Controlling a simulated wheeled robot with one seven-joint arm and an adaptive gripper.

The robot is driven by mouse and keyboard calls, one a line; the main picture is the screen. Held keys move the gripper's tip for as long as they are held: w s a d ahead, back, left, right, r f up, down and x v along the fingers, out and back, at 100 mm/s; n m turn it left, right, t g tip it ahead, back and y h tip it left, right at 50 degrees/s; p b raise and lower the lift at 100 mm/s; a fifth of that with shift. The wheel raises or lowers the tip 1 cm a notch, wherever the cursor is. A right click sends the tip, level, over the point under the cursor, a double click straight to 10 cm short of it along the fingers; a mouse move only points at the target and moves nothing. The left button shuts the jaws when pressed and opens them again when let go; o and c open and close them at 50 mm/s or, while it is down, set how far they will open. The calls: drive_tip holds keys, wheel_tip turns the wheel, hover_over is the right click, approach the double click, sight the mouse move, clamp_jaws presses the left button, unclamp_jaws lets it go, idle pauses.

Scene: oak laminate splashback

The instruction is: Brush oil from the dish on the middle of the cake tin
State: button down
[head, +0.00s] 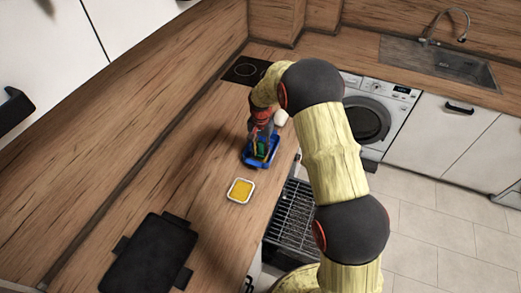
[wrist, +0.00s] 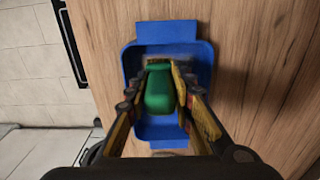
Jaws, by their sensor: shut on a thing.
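A blue cake tin (head: 247,158) with tab handles lies on the wooden worktop; it fills the middle of the wrist view (wrist: 205,62). My gripper (head: 262,143) is over the tin, pointing down. In the wrist view my gripper (wrist: 162,85) is shut on a green brush handle (wrist: 159,90), which lies between its fingers. The brush head is mostly hidden below the handle, and I cannot tell whether it touches the tin's floor. The oil dish (head: 240,190), a small pale-rimmed square with yellow oil, stands apart in front of the tin.
A black flat tray (head: 155,254) with tabs lies nearer on the worktop. A white object (head: 281,117) stands just behind the tin, and a dark hob (head: 246,70) is farther back. A wire rack (head: 290,217) sits below the worktop's right edge. The worktop left of the dish is clear.

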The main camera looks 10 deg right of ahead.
drive_tip(key=shift+w+d, duration=0.55)
drive_tip(key=shift+w, duration=0.25)
drive_tip(key=shift+w+d, duration=0.1)
drive_tip(key=shift+w, duration=0.05)
drive_tip(key=shift+w+d, duration=0.5)
drive_tip(key=shift+w, duration=0.1)
drive_tip(key=shift+w+f, duration=0.1)
drive_tip(key=shift+w+d, duration=0.55)
drive_tip(key=shift+w, duration=0.15)
drive_tip(key=shift+w, duration=0.1)
drive_tip(key=shift+w+d, duration=0.55)
drive_tip(key=shift+w, duration=0.15)
idle(0.4)
